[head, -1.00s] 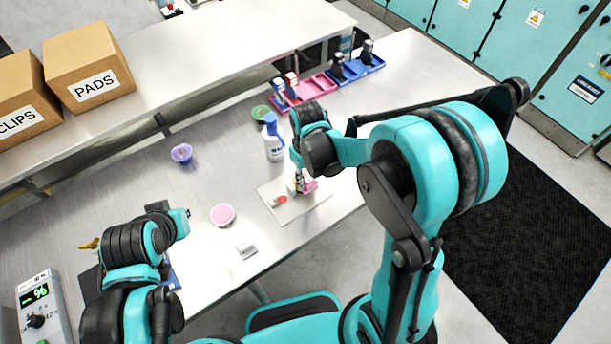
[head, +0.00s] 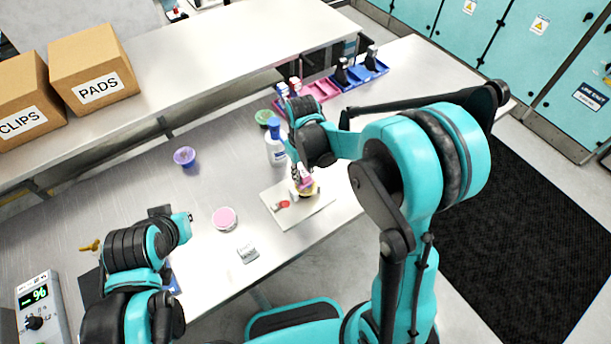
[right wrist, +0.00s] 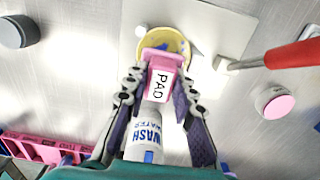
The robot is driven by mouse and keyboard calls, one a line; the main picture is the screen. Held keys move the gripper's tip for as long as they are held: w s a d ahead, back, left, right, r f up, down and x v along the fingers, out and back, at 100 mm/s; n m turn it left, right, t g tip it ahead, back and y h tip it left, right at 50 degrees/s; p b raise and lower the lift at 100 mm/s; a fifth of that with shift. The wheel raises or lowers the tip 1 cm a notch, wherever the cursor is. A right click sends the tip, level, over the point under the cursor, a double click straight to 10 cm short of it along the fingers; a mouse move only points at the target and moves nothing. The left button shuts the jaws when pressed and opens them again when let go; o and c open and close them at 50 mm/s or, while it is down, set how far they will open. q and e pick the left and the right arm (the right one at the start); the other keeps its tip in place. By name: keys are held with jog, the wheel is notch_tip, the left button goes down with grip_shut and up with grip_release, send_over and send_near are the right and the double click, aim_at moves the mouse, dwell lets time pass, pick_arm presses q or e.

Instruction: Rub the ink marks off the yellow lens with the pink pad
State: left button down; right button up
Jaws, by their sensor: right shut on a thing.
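The yellow lens (head: 312,191) lies on a pale board (head: 290,216) near the table's front edge. In the right wrist view the lens (right wrist: 184,43) shows a yellow rim and blue ink marks inside it. My right gripper (head: 300,172) is shut on the pink pad (head: 306,183), which carries a PAD label. In the right wrist view the pad (right wrist: 159,62) is between both fingers, with its far end over the lens and hiding part of it. I cannot tell whether it touches. My left gripper (head: 183,222) is over the table's left part; its fingers are unclear.
A wash bottle (head: 277,148) stands just behind the board. A red-handled tool (right wrist: 290,55) lies beside the lens. A pink-topped jar (head: 225,218), a grey-white block (head: 247,253) and a purple cup (head: 184,156) stand to the left. Pink and blue racks (head: 318,90) stand behind.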

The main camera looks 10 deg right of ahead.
jog(key=shift+w, duration=0.25)
jog(key=shift+r, duration=0.1)
jog(key=shift+r+p, duration=0.25)
jog(key=shift+p, duration=0.05)
jog(key=shift+r+p, duration=2.2)
jog(key=shift+r, duration=1)
jog(key=shift+a, duration=0.1)
